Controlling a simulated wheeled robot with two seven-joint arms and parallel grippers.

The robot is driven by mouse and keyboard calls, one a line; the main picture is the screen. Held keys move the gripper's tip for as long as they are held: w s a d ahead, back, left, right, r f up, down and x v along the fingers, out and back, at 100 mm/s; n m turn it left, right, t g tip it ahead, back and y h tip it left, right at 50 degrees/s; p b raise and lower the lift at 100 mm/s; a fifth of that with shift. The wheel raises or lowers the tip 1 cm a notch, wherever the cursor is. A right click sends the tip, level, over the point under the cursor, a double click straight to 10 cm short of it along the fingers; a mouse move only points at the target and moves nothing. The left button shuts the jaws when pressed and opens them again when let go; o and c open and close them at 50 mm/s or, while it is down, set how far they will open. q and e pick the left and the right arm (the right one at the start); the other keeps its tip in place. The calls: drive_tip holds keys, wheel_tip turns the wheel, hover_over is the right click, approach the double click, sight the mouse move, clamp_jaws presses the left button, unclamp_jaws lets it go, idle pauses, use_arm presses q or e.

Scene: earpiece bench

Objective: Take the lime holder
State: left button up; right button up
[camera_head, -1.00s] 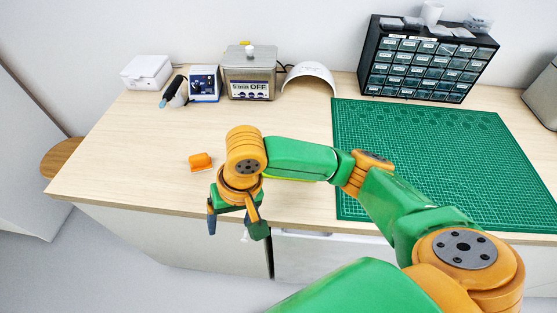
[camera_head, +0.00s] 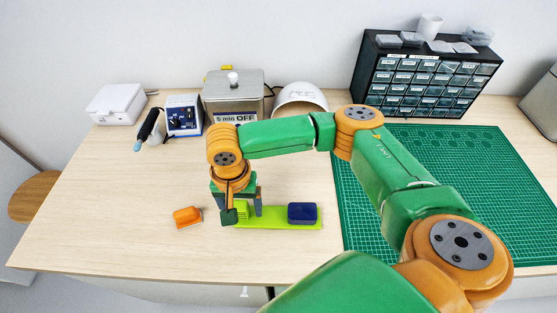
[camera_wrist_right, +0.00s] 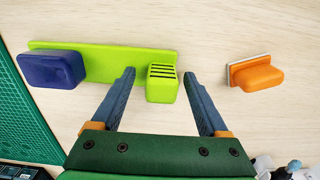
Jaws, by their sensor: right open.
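The lime holder is a flat lime-green strip (camera_head: 280,224) on the table, with a slotted lime block at its left end and a dark blue block (camera_head: 302,213) at its right end. In the right wrist view the strip (camera_wrist_right: 112,66) carries the slotted block (camera_wrist_right: 162,84) and the blue block (camera_wrist_right: 52,69). My right gripper (camera_head: 244,213) is open over the slotted block. In the right wrist view its fingertips (camera_wrist_right: 160,74) lie either side of that block, with gaps showing. Nothing is gripped. My left gripper is not in view.
A small orange piece (camera_head: 186,216) lies left of the holder; it also shows in the wrist view (camera_wrist_right: 256,75). A green cutting mat (camera_head: 450,200) lies to the right. A metal box (camera_head: 233,95), a white dome and a drawer cabinet (camera_head: 425,80) stand along the back.

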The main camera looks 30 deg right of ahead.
drive_tip(key=shift+w, duration=0.2)
drive_tip(key=shift+s+a+r, duration=0.1)
drive_tip(key=shift+s, duration=0.2)
clamp_jaws()
drive_tip(key=shift+w, duration=0.1)
